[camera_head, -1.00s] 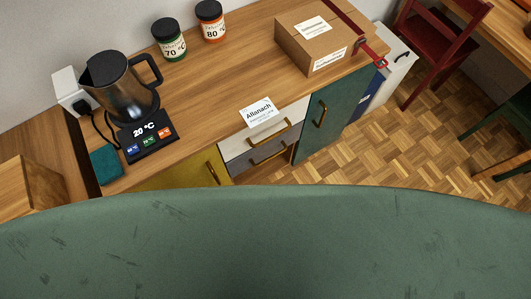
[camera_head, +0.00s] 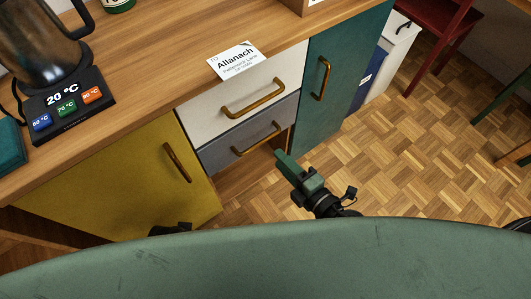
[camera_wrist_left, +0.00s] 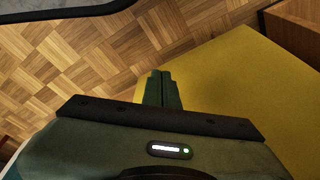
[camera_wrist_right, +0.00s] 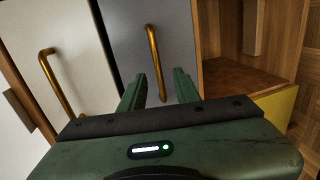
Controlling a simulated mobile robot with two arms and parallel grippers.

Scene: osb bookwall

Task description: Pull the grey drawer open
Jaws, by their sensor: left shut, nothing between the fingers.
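The grey drawer (camera_head: 222,153) sits below a white drawer (camera_head: 205,115) in the cabinet and looks closed. Its brass bar handle (camera_head: 256,139) is also in the right wrist view (camera_wrist_right: 153,48). My right gripper (camera_head: 284,160) is just right of and below this handle in the head view. In the right wrist view, its green fingers (camera_wrist_right: 157,83) are apart and empty, and the near end of the handle appears between them; contact cannot be told. My left gripper (camera_wrist_left: 161,75) is shut and empty, over floor and yellow surface in the left wrist view.
A yellow door (camera_head: 130,185) is left of the drawers, and a teal door (camera_head: 340,75) is right. An open compartment (camera_wrist_right: 235,75) adjoins the grey drawer. A kettle (camera_head: 40,45) and a label card (camera_head: 237,60) are on the worktop. Parquet floor (camera_head: 430,140) is free at right.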

